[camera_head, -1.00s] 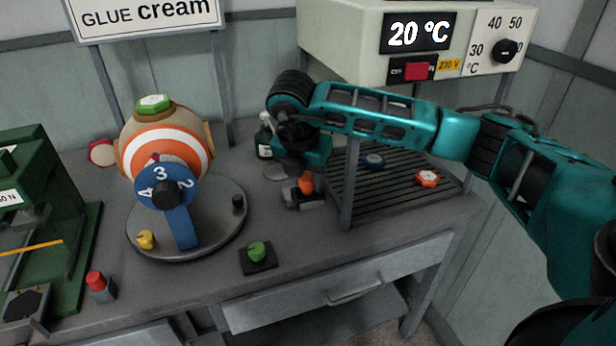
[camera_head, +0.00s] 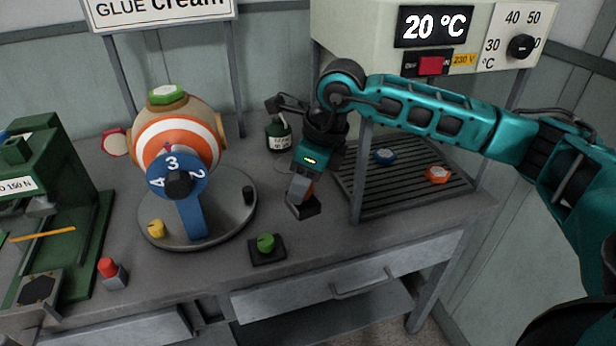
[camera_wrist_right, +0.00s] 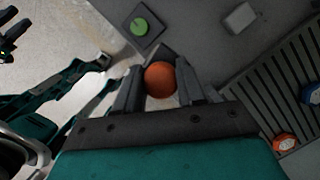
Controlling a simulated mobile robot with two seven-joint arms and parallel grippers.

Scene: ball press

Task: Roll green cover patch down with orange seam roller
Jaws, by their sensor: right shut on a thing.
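The green cover patch (camera_head: 168,94) sits on top of the ball (camera_head: 180,135), which has orange and white rings and stands in the blue numbered holder (camera_head: 190,205). My right gripper (camera_head: 302,190) is shut on the orange seam roller (camera_head: 308,187), right of the ball and above the table. The roller's round orange handle end shows between the fingers in the right wrist view (camera_wrist_right: 160,80). Its dark lower end (camera_head: 306,208) sticks out below the fingers; the rest is mostly hidden.
A slatted rack (camera_head: 400,192) with a blue piece (camera_head: 385,157) and an orange piece (camera_head: 438,174) is at the right. A dark bottle (camera_head: 278,135) stands behind the gripper. A green knob (camera_head: 266,243) is in front. A green press (camera_head: 45,200) stands at the left.

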